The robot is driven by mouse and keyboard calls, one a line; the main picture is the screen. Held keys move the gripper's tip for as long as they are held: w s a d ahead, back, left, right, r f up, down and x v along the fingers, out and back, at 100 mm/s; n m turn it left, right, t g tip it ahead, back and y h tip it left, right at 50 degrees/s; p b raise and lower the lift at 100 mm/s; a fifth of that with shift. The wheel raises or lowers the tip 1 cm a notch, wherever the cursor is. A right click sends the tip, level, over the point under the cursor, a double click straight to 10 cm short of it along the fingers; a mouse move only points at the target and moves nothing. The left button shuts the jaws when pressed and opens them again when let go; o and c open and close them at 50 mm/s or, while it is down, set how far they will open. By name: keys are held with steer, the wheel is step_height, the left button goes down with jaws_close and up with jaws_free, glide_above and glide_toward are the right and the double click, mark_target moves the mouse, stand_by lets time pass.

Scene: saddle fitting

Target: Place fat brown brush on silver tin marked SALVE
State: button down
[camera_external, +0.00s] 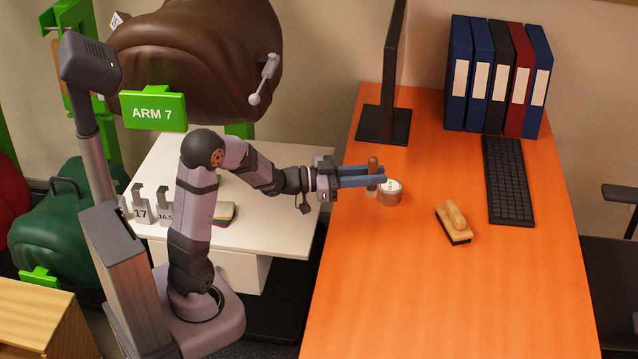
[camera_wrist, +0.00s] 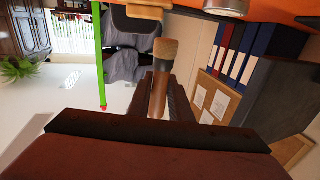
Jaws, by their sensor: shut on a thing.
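The fat brown brush (camera_external: 373,162) is held roughly upright between the blue fingers of my gripper (camera_external: 372,176). In the wrist view the brush (camera_wrist: 160,88) sits between the two dark fingers (camera_wrist: 164,95), with a brown handle, a black band and a tan end pointing toward the desk. The silver tin (camera_external: 390,194) stands on the orange desk, just right of the fingertips in the external view. It has a pale lid whose lettering is too small to read. In the wrist view the tin (camera_wrist: 226,7) is at the top edge, apart from the brush.
A wooden-handled block brush (camera_external: 454,222) lies on the desk right of the tin. A keyboard (camera_external: 508,180), binders (camera_external: 497,75) and a monitor (camera_external: 388,110) stand farther right and back. The front of the orange desk (camera_external: 400,300) is clear.

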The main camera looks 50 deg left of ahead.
steer(key=w+a+r+m+g+h+p, duration=0.1)
steer(key=w+a+r+p, duration=0.15)
steer(key=w, duration=0.25)
steer(key=w+a+r+h+p, duration=0.1)
steer(key=w+a+r+p, duration=0.15)
steer(key=w, duration=0.35)
glide_above(390, 186)
steer(key=shift+w+f+b, duration=0.1)
steer(key=shift+f+b, duration=0.3)
steer(key=shift+f, duration=4.3)
steer(key=shift+f, duration=0.15)
steer(key=c, duration=1.6)
jaws_free()
steer(key=shift+a, duration=0.1)
steer(key=v, duration=1.2)
steer(key=shift+r+b, duration=0.3)
